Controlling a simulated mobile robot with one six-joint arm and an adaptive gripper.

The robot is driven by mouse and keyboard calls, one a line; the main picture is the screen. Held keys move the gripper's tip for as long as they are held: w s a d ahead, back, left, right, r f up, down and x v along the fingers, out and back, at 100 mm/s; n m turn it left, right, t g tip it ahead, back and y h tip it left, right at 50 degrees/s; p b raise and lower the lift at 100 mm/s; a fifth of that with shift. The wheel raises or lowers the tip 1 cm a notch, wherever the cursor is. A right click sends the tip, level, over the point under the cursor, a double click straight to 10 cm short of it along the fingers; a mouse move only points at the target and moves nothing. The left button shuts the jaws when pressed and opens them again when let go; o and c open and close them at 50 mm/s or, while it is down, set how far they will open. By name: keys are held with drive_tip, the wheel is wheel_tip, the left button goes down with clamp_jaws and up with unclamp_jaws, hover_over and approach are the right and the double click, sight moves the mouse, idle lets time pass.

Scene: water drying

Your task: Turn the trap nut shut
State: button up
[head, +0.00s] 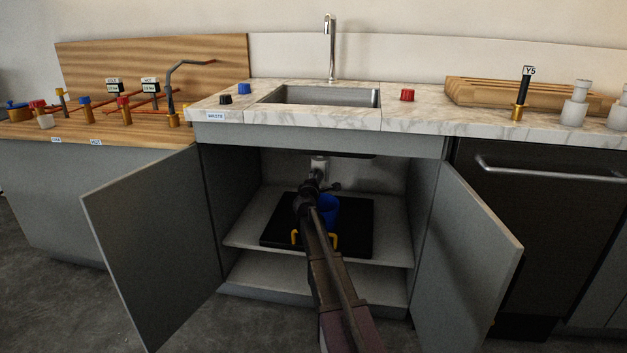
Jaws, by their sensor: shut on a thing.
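My arm reaches into the open cabinet under the sink. My gripper (315,177) is at the back of the cabinet, small and dark in the head view, at the lower end of the white trap fitting (319,162). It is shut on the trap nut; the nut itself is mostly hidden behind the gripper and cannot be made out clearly. A blue bucket (329,208) stands below and slightly right of the gripper, partly covered by my arm.
The bucket stands on a black tray (356,235) on the cabinet shelf (393,250). A yellow piece (296,238) shows beside my arm. Open doors flank the cabinet, left (155,240) and right (470,255). The sink (325,96) is above.

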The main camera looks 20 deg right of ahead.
drive_tip(key=shift+w+n, duration=0.2)
drive_tip(key=shift+n, duration=0.7)
drive_tip(key=o, duration=1.1)
drive_tip(key=shift+o, duration=0.2)
drive_tip(key=shift+s, duration=0.1)
drive_tip(key=shift+s, duration=0.1)
drive_tip(key=v, duration=1.2)
